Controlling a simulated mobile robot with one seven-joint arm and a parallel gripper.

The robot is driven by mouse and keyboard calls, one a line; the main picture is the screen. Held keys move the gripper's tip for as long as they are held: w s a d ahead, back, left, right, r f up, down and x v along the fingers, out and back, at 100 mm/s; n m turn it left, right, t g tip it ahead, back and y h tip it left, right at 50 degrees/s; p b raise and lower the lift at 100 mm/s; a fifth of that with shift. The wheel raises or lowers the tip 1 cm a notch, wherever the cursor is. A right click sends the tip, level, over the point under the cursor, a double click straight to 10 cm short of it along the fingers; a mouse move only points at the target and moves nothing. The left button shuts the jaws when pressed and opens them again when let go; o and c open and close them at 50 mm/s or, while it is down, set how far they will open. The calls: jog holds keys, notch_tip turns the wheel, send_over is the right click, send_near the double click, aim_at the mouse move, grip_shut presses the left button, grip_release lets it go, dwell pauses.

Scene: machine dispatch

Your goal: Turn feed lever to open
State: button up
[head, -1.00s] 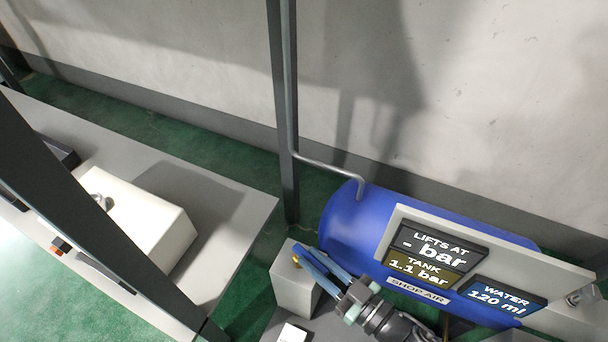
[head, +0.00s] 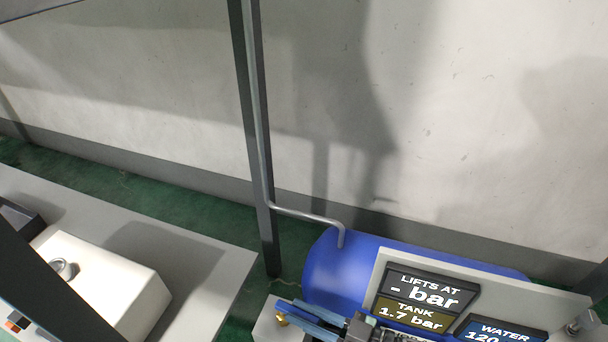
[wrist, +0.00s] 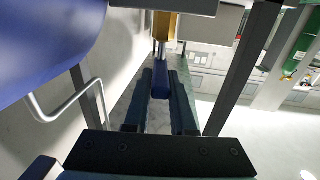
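A blue lever handle (wrist: 160,84) hangs from a brass valve body (wrist: 165,26) in the wrist view; I take it to be the feed lever. My gripper (wrist: 161,78) has one dark blue finger on each side of the handle. The handle nearly fills the space between the fingertips, and I cannot tell whether both fingers press on it. In the head view my gripper (head: 308,318) shows as two blue bars at the bottom edge. A brass part (head: 281,320) shows beside their tips. The lever itself cannot be made out there.
A blue tank (head: 322,272) stands behind my gripper, with a grey pipe (head: 300,213) rising along a dark post (head: 254,130). A panel reads "LIFTS AT - bar" (head: 424,290), "TANK 1.7 bar" (head: 411,315) and WATER (head: 500,330). A white box (head: 110,290) sits on the grey bench at left.

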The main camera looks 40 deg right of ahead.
jog(key=o, duration=0.4)
jog(key=p+v, duration=0.3)
jog(key=v, duration=1)
jog(key=shift+c, duration=0.3)
